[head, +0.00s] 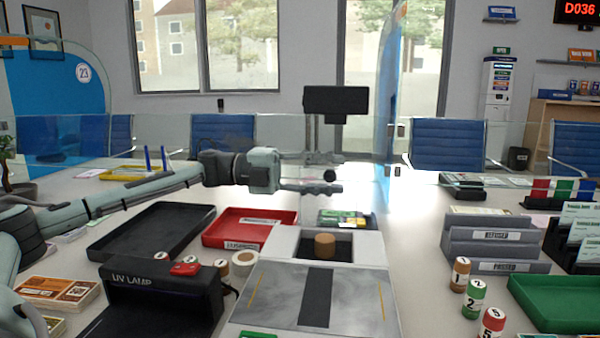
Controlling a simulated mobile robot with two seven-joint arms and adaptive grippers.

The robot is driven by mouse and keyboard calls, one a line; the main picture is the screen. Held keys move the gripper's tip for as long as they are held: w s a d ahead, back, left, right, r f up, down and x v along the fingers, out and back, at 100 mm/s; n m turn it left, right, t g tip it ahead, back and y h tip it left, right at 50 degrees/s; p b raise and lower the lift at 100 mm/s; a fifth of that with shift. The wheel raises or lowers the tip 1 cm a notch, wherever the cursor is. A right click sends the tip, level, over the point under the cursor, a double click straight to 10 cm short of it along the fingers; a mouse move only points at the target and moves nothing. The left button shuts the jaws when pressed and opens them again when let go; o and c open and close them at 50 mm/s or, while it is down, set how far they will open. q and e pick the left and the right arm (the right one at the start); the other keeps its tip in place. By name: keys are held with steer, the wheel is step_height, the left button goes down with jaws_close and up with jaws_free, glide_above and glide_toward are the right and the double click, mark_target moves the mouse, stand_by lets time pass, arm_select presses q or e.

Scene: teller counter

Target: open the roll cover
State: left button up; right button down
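A pale box stands at the middle front, with a grey marbled panel (265,298) and a dark strip (317,297) down its middle. Behind the panel is a dark recess (344,249) with a short brown cylinder (325,244) in it. I cannot tell for certain which part is the roll cover; the marbled panel looks most like it. My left gripper (331,174) reaches in from the left, above and behind the recess, pointing right. Its fingers look apart and empty, and it touches nothing of the box. My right gripper is not in view.
Left of the box are a UV lamp (160,290), a black tray (150,232) and a red tray (225,230). Right are grey file holders (490,240), numbered rolls (473,298) and a green tray (560,302). A dark screen (335,100) and glass panes stand behind my gripper.

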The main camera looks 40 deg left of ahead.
arm_select(q)
steer(key=v, duration=0.8)
steer(key=shift+a, duration=0.1)
steer(key=b+v, duration=0.3)
steer(key=v, duration=0.6)
stand_by(0.6)
steer(key=shift+b, duration=0.3)
stand_by(0.5)
